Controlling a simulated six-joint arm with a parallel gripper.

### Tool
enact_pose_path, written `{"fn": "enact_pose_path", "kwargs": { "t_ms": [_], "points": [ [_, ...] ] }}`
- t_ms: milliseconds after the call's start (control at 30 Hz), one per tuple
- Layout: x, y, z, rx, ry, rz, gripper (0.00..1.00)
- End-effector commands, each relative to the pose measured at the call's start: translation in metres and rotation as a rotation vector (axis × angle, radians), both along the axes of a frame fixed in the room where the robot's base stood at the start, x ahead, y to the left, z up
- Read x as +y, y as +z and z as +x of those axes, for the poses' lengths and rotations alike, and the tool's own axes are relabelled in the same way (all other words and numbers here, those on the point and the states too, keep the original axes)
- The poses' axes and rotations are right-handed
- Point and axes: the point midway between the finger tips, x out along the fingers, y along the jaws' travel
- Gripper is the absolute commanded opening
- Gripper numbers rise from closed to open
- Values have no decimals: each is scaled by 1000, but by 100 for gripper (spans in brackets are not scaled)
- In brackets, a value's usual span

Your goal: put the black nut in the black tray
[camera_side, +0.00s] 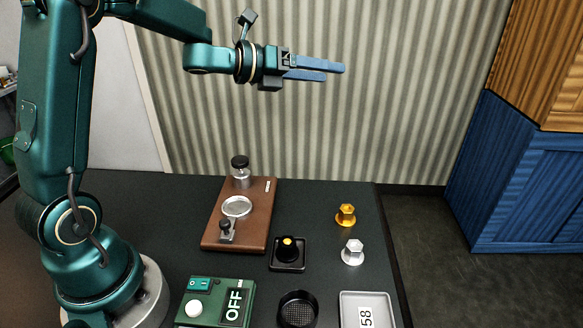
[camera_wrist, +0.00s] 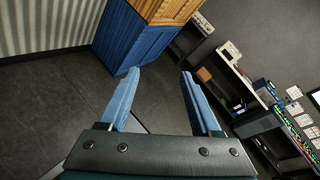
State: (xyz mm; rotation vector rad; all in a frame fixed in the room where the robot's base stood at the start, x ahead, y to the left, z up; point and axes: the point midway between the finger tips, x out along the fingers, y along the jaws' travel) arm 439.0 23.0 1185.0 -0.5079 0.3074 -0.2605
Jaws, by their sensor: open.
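A black nut-like piece with a yellow top (camera_side: 288,243) sits in the small square black tray (camera_side: 274,266), right of the brown board. Whether the yellow top is part of the black piece or a separate thing, I cannot tell. My gripper (camera_side: 335,73) is open and empty, high above the table and pointing right. Its two blue fingers also show spread apart in the wrist view (camera_wrist: 160,80), with nothing between them. Neither the black piece nor the tray shows in the wrist view.
A gold nut (camera_side: 345,215) and a silver nut (camera_side: 353,251) stand to the right. A brown board (camera_side: 258,215) carries metal parts. A green OFF box (camera_side: 215,303), a round black container (camera_side: 298,311) and a grey tray with a "58" label (camera_side: 348,297) line the front.

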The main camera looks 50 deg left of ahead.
Motion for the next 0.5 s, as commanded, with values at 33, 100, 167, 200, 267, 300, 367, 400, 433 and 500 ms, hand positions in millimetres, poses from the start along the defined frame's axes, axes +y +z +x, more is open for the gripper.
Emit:
{"fn": "enact_pose_path", "kwargs": {
  "t_ms": [33,100,167,200,267,300,367,400,433,500],
  "points": [
    [3,20,-5,13,138,-141,65],
    [12,34,-16,47,336,-373,65],
    [19,40,-32,79,497,-583,65],
    [22,39,-46,105,601,-729,65],
    [25,33,-70,150,751,-953,65],
    [24,26,-88,186,851,-1102,65],
    [18,10,-118,249,999,-1323,65],
    [12,-2,-139,296,1096,-1463,65],
    [6,-11,-155,333,1168,-1562,65],
    [-10,-32,-191,425,1329,-1757,65]
  ]
}}
